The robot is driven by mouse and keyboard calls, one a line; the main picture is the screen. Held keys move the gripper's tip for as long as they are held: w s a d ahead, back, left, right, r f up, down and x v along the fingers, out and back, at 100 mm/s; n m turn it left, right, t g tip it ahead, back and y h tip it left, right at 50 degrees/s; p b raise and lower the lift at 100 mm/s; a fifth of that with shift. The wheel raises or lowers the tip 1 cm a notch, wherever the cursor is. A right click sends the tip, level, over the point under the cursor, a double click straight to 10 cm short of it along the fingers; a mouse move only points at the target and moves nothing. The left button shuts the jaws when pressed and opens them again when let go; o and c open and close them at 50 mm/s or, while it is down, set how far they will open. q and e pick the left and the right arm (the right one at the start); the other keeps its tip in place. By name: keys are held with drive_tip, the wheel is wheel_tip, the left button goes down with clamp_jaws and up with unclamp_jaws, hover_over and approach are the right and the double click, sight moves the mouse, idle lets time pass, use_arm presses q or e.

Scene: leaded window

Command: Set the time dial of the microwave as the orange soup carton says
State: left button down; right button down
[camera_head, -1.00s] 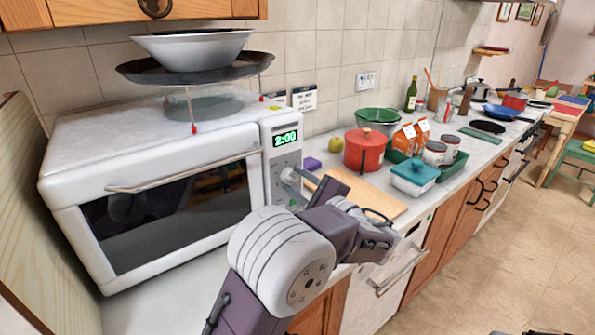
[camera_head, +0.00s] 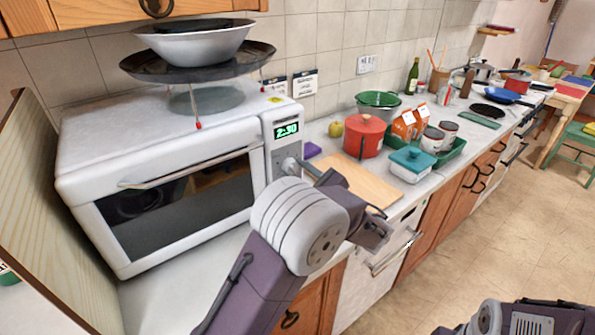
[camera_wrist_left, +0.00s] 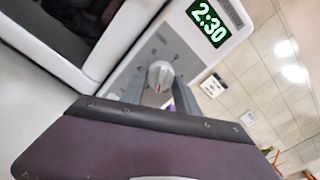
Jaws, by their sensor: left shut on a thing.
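The white microwave (camera_head: 160,150) stands on the counter at the left, and its green display (camera_head: 287,130) reads 2:30. The same display (camera_wrist_left: 209,24) reads 2:30 in the left wrist view. The grey time dial (camera_wrist_left: 160,73) sits on the panel below the display. My left gripper (camera_wrist_left: 160,92) is shut on the dial, with one finger on each side. In the head view the arm hides part of the panel. Orange cartons (camera_head: 404,125) stand in the green tray farther right; their print is too small to read.
A bowl (camera_head: 195,45) and a dark pan (camera_head: 140,65) sit on a rack above the microwave. A cutting board (camera_head: 365,183), a red pot (camera_head: 362,138) and a teal-lidded box (camera_head: 412,165) stand right of the dial. Part of my right arm shows at the bottom right.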

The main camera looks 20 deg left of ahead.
use_arm(q)
drive_tip(key=c, duration=0.9)
unclamp_jaws()
drive_tip(key=v, duration=0.9)
drive_tip(key=shift+f, duration=0.1)
